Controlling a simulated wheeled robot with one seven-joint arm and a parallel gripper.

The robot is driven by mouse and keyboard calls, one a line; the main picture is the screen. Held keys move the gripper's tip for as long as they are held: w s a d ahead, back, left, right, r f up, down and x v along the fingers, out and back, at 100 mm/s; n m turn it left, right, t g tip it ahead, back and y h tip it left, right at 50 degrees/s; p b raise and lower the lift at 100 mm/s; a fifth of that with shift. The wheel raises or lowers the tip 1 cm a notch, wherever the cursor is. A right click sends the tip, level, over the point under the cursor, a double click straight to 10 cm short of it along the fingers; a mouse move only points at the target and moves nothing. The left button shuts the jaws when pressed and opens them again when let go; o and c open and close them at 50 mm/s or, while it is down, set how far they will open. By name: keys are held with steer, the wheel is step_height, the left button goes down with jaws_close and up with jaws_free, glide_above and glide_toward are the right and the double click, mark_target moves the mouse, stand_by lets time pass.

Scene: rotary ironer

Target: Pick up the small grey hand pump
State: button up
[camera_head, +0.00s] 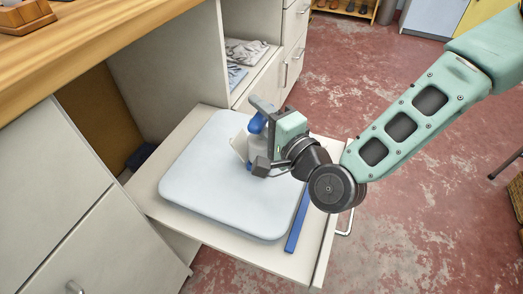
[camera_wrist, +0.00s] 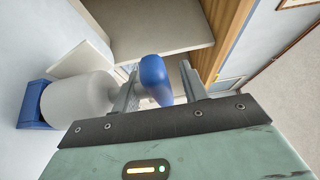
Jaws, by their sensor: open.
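The hand pump (camera_head: 258,150) has a pale grey body, a blue top and a blue base. It appears to stand upright on a pale blue padded board (camera_head: 195,185). In the wrist view its grey body (camera_wrist: 78,105) lies to the left, and its blue knob (camera_wrist: 156,80) shows between the fingers. My gripper (camera_head: 262,135) is at the pump from the right, with its fingers around the blue top. It is open in the wrist view (camera_wrist: 160,88), with a gap visible on the right of the knob. Whether the left finger touches the pump is unclear. The gripper partly hides the pump in the head view.
The board rests on a pulled-out shelf (camera_head: 160,207) of a cabinet. A blue strip (camera_head: 297,222) lies along the shelf's right side. A wooden counter (camera_head: 90,40) overhangs at the left. Red floor is open on the right.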

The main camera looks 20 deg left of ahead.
steer(key=shift+w+a, duration=0.35)
steer(key=shift+a, duration=0.1)
jaws_close()
steer(key=shift+r, duration=0.1)
